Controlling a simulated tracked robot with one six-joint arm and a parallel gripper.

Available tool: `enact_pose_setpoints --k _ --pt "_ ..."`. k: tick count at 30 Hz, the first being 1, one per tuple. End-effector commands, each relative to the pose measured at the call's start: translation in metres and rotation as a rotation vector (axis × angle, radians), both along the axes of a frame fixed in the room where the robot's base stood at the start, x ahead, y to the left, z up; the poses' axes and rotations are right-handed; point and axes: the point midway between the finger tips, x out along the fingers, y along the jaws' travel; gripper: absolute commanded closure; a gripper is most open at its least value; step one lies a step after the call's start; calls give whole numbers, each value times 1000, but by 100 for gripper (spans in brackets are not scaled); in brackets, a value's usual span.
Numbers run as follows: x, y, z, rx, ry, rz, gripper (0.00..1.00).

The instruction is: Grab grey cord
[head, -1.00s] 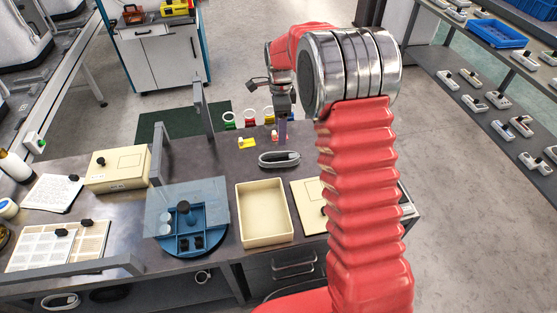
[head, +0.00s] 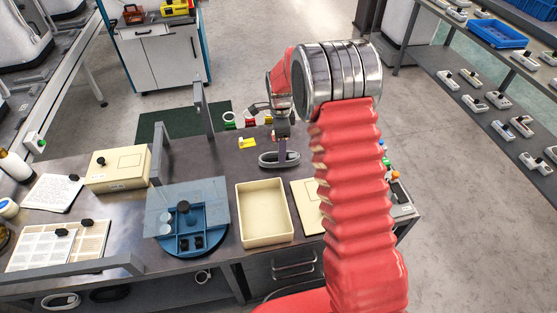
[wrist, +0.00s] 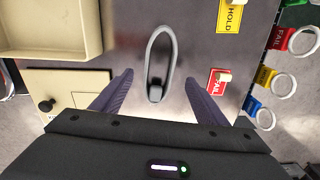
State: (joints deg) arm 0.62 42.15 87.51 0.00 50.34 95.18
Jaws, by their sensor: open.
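The grey cord (head: 279,160) lies as a long coiled loop on the dark bench top, behind the cream tray. In the wrist view the grey cord (wrist: 174,62) stretches away from me, with a dark clip or plug at its near end. My gripper (head: 281,150) points down just over the cord. In the wrist view its two fingers (wrist: 160,90) are spread wide, one on each side of the cord's near end, with nothing held between them. In the head view the fingers hide part of the cord, and I cannot tell their exact height above it.
A yellow HOLD tag (wrist: 233,15), a red FAIL tag (wrist: 219,82) and several coloured ring tags (wrist: 301,41) lie near. A blue divided holder (head: 217,242) stands left.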

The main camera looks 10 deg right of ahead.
Motion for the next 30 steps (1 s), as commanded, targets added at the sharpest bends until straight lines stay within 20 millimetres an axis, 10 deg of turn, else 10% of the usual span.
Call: enact_pose_setpoints --k 30 --pt "-2 3 -53 0 0 0 33"
